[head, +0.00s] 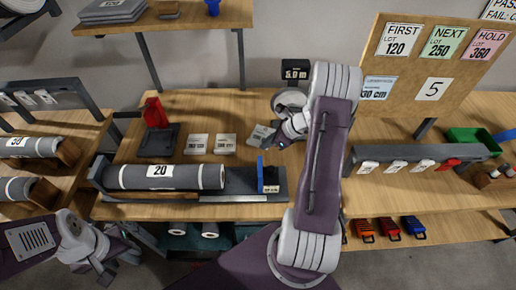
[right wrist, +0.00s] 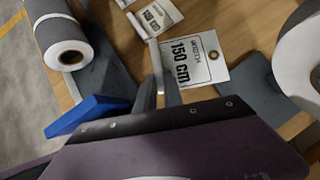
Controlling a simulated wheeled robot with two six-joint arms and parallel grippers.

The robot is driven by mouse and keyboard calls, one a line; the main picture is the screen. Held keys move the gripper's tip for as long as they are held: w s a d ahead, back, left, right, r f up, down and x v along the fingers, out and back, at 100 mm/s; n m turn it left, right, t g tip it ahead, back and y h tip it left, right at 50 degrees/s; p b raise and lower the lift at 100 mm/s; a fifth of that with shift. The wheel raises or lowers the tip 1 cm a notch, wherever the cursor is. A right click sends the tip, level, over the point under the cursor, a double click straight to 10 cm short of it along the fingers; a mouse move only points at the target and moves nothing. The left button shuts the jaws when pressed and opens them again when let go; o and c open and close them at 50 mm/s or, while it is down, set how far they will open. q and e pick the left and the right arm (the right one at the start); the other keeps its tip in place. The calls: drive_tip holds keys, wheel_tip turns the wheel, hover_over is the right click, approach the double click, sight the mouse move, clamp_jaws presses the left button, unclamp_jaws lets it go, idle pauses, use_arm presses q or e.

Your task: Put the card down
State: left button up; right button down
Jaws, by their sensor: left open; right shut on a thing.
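My right gripper (head: 275,138) is over the middle of the workbench, right of two white cards. It is shut on a card (head: 260,135). In the right wrist view the card (right wrist: 188,62) reads 150 cm and has an eyelet at one corner; the fingers (right wrist: 160,88) are at its edge. I cannot tell whether the card touches the wood. The two other cards, left (head: 196,144) and right (head: 225,144), lie side by side on the bench. My left gripper (head: 118,248) is open and empty in front of the bench at the lower left.
A grey roll labelled 20 (head: 165,177) lies in a trough at the front, with a blue stop (head: 268,178) right of it. A red block on a dark pad (head: 157,140) stands left of the cards. A rail (head: 415,160) with hanging tags is at right. Bare wood lies behind the cards.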

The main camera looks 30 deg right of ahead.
sight(258, 143)
drive_tip(key=w, duration=0.1)
drive_tip(key=w+a+f, duration=0.1)
drive_tip(key=w+f, duration=0.1)
drive_tip(key=shift+w+a+f, duration=0.2)
drive_tip(key=shift+w+a, duration=0.05)
drive_tip(key=shift+s+f, duration=0.1)
drive_tip(key=shift+f, duration=2)
drive_tip(key=c, duration=1.5)
unclamp_jaws()
drive_tip(key=shift+o, duration=0.2)
drive_tip(key=v, duration=1.2)
drive_tip(key=shift+r, duration=0.15)
